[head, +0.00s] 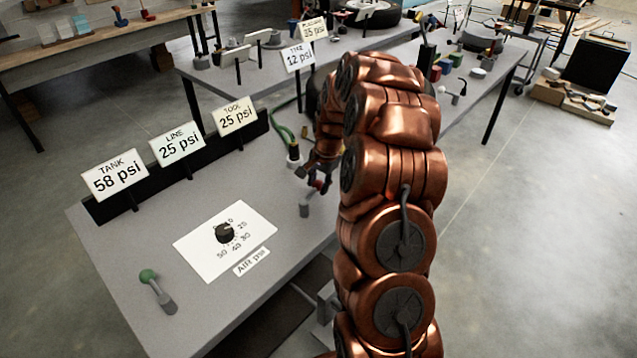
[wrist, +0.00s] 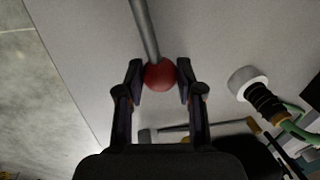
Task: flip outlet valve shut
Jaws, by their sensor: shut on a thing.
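A valve lever with a red ball knob (wrist: 160,75) on a grey rod shows in the wrist view; I take it to be the outlet valve. My gripper (wrist: 158,82) has one finger on each side of the knob and is shut on it. In the head view, my gripper (head: 316,182) is at the right part of the grey bench, beside the valve's grey base (head: 305,206). There my arm and fingers hide most of the lever.
A green-knobbed lever (head: 149,277) and a dial (head: 226,233) on a white sheet stand on the bench (head: 130,255). Signs read tank 58 psi (head: 115,177), line 25 psi (head: 178,146) and tool 25 psi (head: 238,116). A green hose fitting (head: 293,153) stands near my gripper.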

